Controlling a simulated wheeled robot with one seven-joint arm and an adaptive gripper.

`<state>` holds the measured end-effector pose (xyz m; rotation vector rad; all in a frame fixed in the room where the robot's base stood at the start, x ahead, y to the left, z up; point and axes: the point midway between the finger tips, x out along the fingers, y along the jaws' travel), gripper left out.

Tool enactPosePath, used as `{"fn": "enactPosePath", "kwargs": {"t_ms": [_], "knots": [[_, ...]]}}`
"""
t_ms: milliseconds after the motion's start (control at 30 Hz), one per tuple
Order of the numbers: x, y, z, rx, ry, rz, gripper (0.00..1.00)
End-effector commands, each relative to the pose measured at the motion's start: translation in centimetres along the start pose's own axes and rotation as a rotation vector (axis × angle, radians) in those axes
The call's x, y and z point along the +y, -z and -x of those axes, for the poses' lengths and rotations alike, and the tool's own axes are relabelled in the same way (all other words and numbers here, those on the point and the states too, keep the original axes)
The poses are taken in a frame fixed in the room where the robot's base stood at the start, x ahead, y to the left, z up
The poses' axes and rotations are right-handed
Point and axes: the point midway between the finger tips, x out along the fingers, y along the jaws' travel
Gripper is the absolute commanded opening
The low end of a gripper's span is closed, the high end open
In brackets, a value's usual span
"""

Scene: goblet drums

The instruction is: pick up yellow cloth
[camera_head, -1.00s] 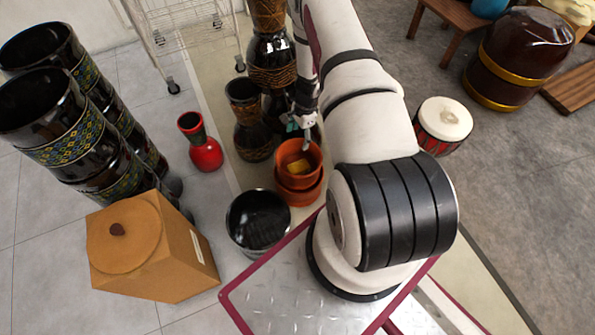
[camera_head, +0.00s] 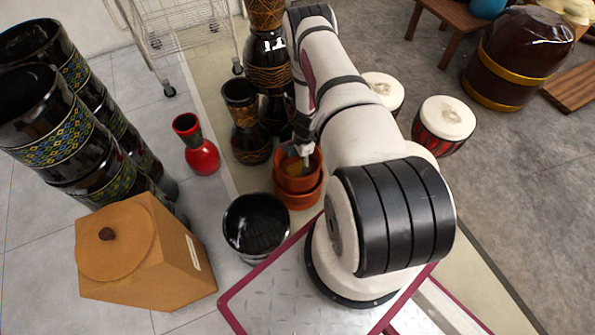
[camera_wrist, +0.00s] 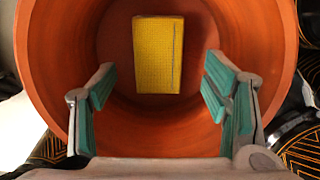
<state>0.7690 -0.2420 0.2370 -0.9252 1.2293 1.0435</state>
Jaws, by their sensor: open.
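The yellow cloth (camera_wrist: 158,55) is a small folded rectangle lying at the bottom of an orange clay pot (camera_wrist: 45,60). The pot (camera_head: 297,184) sits on top of another orange pot (camera_head: 300,200). My gripper (camera_wrist: 158,95) is open and empty. Its teal-padded fingers reach down inside the pot's mouth, one on either side, short of the cloth. In the head view my gripper (camera_head: 300,158) is at the pot's opening.
A black pot (camera_head: 257,226) stands just left of the orange pots. A red vase (camera_head: 200,155) and a dark drum (camera_head: 248,135) are behind it. A wooden box (camera_head: 145,255) is at the lower left. White-topped drums (camera_head: 445,118) stand to the right of my arm.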

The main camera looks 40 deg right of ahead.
Motion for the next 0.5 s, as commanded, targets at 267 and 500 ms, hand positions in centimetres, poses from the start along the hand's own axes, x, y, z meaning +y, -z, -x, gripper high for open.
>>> {"fn": "enactPosePath", "kwargs": {"t_ms": [267, 500], "knots": [[0.3, -0.1, -4.1, -0.001, -0.001, 0.002, 0.69], [0.2, -0.1, -4.3, -0.001, 0.000, 0.002, 0.69]]}}
